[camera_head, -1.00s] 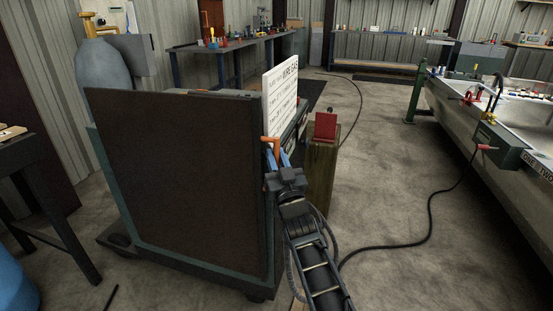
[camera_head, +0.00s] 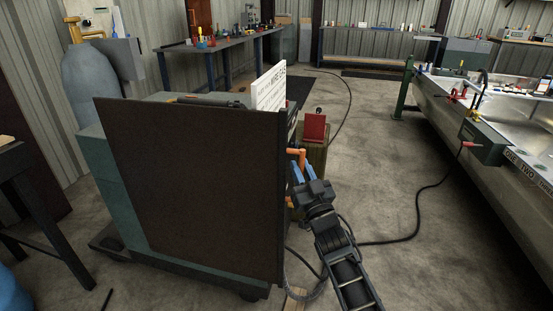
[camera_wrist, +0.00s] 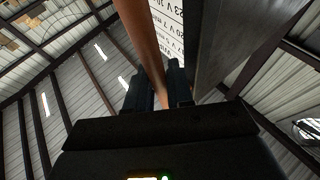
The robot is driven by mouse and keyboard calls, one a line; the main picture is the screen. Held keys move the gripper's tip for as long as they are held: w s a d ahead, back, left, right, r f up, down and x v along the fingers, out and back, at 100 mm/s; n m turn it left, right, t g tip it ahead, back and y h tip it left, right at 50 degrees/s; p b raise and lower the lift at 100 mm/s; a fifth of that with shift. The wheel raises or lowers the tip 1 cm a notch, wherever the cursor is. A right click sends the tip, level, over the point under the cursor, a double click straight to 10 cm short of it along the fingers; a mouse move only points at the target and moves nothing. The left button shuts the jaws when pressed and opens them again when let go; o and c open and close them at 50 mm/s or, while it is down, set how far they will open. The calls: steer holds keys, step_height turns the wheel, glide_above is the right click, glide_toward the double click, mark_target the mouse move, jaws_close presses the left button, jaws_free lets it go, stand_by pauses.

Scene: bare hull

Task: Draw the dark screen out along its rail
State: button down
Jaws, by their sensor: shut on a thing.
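The dark screen (camera_head: 195,185) is a large brown upright panel in front of a teal cabinet (camera_head: 98,165). Its right edge stands out past the cabinet's side. An orange upright handle (camera_head: 297,154) is at that right edge. My gripper (camera_head: 301,172), with blue fingers, is shut on the handle at the right of the screen. In the wrist view the handle (camera_wrist: 142,38) runs between the fingers (camera_wrist: 158,88), and a dark panel edge (camera_wrist: 232,45) rises to the right. The rail is hidden from view.
A white lettered sign (camera_head: 269,88) stands behind the screen's top right. A wooden post with a red plate (camera_head: 315,127) is just beyond my gripper. A black cable (camera_head: 415,215) lies on the floor. Open floor is to the right, before the long metal hull (camera_head: 490,170).

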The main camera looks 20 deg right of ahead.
steer(key=s+d+p, duration=0.3)
steer(key=s+d, duration=0.8)
steer(key=d, duration=0.5)
steer(key=s+d+p, duration=0.2)
steer(key=s+d, duration=1)
steer(key=d, duration=0.3)
steer(key=shift+d+p, duration=0.35)
steer(key=shift+p, duration=0.05)
steer(key=shift+s, duration=0.1)
steer(key=c, duration=1.4)
jaws_free()
steer(key=b+v, duration=0.1)
steer(key=v, duration=0.6)
steer(key=shift+s+f, duration=0.25)
steer(key=shift+s, duration=0.05)
steer(key=shift+a, duration=0.15)
